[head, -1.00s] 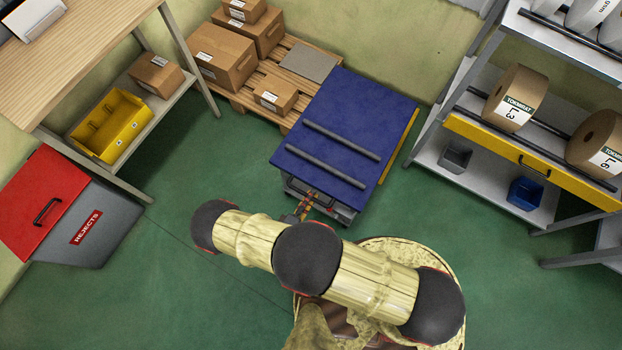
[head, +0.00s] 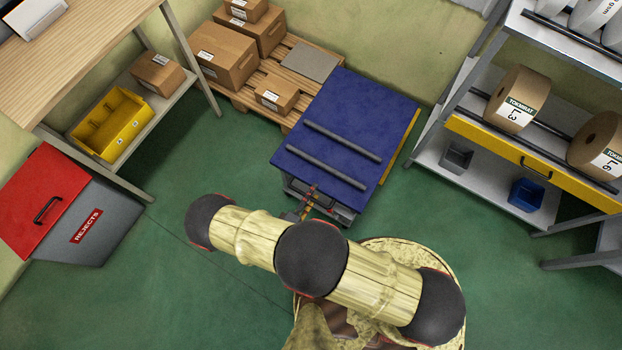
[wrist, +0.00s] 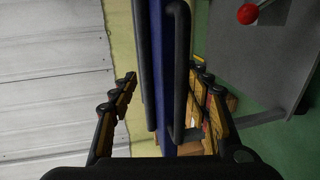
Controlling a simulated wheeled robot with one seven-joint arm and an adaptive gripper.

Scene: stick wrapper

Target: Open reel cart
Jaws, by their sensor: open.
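The reel cart (head: 335,110) has a blue top with two grey bars across it and a dark grey front below. It stands in front of the pallet in the head view. My gripper (head: 309,200) is at the cart's near front edge, partly hidden by my arm. In the wrist view my gripper (wrist: 164,76) is open, with its fingers apart on either side of the cart's blue edge (wrist: 160,40). A black bar handle (wrist: 179,70) lies between the fingers, nearer the right one. I cannot tell whether a finger touches it. Nothing is gripped.
A wooden pallet (head: 236,103) with boxes stands behind the cart. A shelf rack with a yellow drawer front (head: 490,145) and brown reels is at right. A red-lidded rejects bin (head: 95,235) and a workbench (head: 75,55) are at left. Green floor is clear between.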

